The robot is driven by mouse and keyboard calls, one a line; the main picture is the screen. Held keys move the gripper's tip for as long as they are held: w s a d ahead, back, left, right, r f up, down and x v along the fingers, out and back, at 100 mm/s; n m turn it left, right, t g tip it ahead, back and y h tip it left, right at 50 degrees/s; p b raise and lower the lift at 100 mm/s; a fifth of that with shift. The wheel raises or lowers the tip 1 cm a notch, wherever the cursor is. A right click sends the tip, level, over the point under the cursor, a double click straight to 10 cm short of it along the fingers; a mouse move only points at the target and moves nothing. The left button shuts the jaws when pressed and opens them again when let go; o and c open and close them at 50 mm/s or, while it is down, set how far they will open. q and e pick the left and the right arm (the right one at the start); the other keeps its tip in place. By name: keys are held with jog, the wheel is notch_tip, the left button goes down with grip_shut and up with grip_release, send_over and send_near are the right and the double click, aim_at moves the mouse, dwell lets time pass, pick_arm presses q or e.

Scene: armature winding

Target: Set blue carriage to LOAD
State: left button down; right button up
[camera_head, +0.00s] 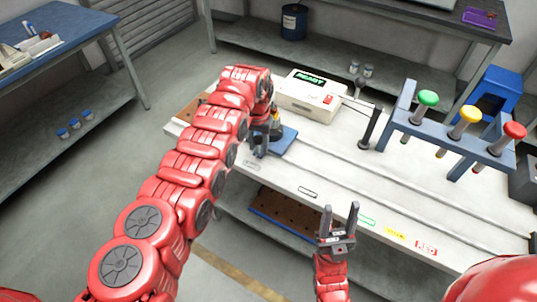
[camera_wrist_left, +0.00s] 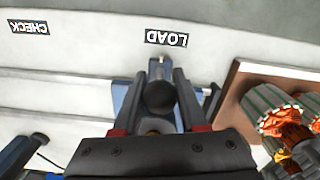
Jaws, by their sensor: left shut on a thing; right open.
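The blue carriage (camera_head: 285,141) sits on the white bench, mostly under my left gripper (camera_head: 262,142). In the left wrist view its blue plate (camera_wrist_left: 121,95) shows beside the fingers. My left gripper (camera_wrist_left: 160,95) is shut on a dark round knob (camera_wrist_left: 159,98) on the carriage. The LOAD label (camera_wrist_left: 166,38) lies just beyond the fingertips, almost in line with the knob. The CHECK label (camera_wrist_left: 29,27) is well to the left in that view. My right gripper (camera_head: 340,225) is open and empty in front of the bench edge.
A brown board (camera_wrist_left: 235,90) with orange-wound armatures (camera_wrist_left: 285,120) stands close beside the left gripper. A white box reading READY (camera_head: 311,95) is behind the carriage. A blue rack (camera_head: 448,135) holds green, yellow and red-topped tools. The bench front carries colour labels (camera_head: 396,233).

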pick_arm(q)
jog(key=shift+w+a, duration=0.2)
jog(key=shift+a, duration=0.05)
jog(key=shift+b, duration=0.3)
jog(key=shift+w+a+r, duration=0.1)
jog(key=shift+a+r, duration=0.05)
jog(key=c, duration=0.8)
grip_release()
jog(key=shift+o, duration=1.3)
